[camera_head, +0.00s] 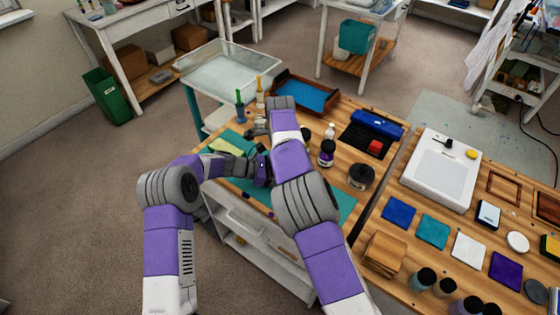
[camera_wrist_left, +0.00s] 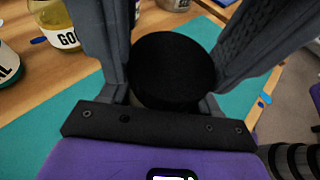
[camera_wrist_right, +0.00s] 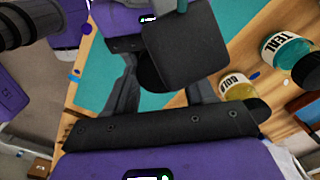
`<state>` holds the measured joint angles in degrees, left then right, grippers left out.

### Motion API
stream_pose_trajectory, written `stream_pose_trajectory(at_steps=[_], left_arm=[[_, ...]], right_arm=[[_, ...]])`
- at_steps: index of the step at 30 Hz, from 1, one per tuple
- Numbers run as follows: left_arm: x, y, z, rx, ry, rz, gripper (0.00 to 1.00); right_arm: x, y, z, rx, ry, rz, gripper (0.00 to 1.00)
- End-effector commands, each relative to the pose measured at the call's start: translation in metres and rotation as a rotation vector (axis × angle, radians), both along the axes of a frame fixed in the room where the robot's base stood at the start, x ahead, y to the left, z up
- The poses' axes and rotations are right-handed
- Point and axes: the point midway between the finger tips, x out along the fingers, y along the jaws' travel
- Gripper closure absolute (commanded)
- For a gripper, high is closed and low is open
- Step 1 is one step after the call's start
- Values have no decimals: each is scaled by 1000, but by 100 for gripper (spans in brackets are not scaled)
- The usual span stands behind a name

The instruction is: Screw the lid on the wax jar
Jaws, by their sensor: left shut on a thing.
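A black round lid (camera_wrist_left: 170,70) sits between the fingers of my left gripper (camera_wrist_left: 175,55), which is shut on it above the teal mat. Whether the wax jar is under the lid is hidden. In the right wrist view the lid's dark edge (camera_wrist_right: 150,76) shows partly behind a dark finger plate of the left gripper. My right gripper (camera_wrist_right: 160,94) has its fingers apart, with teal mat showing between them, close to the left gripper. In the head view the left gripper (camera_head: 262,168) is over the mat; the right gripper is hidden behind its own arm.
A jar labelled GOLD (camera_wrist_right: 238,85) and one labelled TEAL (camera_wrist_right: 287,50) stand beside the mat (camera_wrist_left: 95,125).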

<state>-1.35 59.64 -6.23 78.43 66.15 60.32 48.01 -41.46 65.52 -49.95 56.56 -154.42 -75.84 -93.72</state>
Motion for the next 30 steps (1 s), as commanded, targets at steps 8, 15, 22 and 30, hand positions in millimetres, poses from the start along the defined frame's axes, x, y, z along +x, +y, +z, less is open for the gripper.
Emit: stream_pose_trajectory(at_steps=[8,15,22,30], left_arm=[[0,0,0,0,0,0,100],[0,0,0,0,0,0,100],[0,0,0,0,0,0,100],[0,0,0,0,0,0,100]], right_arm=[[0,0,0,0,0,-21,83],[0,0,0,-2,0,-264,83],[0,0,0,0,0,-299,83],[0,0,0,0,1,-297,21]])
